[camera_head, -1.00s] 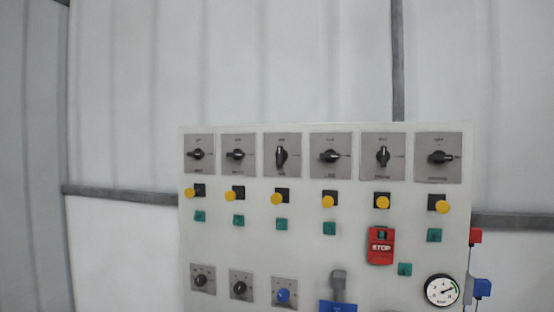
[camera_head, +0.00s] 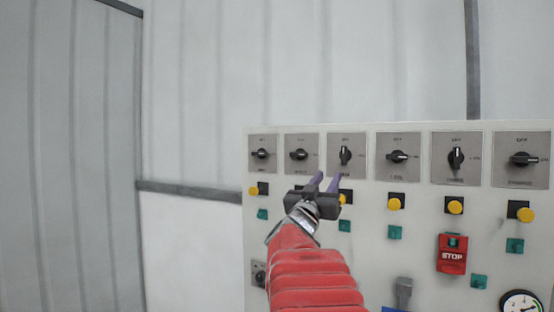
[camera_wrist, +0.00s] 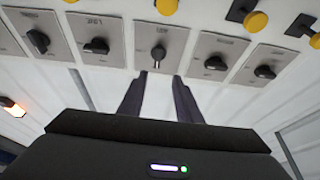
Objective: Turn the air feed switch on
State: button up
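A row of black rotary switches on grey square plates runs along the top of the white control panel (camera_head: 420,285). Their labels are too small to tell which one is air feed. The third switch (camera_head: 346,155) has an upright knob, unlike the sideways knobs beside it. My gripper (camera_head: 326,181) is open and empty, its purple fingers pointing up toward this switch from below and to the left. In the wrist view, where the panel appears upside down, a switch with an upright knob (camera_wrist: 158,54) lies straight ahead, between and beyond the two fingers (camera_wrist: 158,98). No contact shows.
Below the switches are yellow buttons (camera_head: 394,203) and green square buttons (camera_head: 395,232). A red STOP box (camera_head: 452,254) and a pressure gauge (camera_head: 522,302) are at the lower right. A ribbed grey wall stands behind, with free room left of the panel.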

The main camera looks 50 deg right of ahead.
aim_at(343, 155)
jog(key=shift+s+d+r, duration=0.1)
jog(key=shift+s, duration=0.15)
jog(key=shift+d, duration=0.1)
jog(key=shift+x, duration=6.8)
jog(key=shift+r, duration=0.1)
jog(key=shift+c, duration=0.4)
grip_shut()
jog(key=shift+a, duration=0.25)
jog(key=shift+d+m+g, duration=0.15)
jog(key=shift+m+g, duration=0.15)
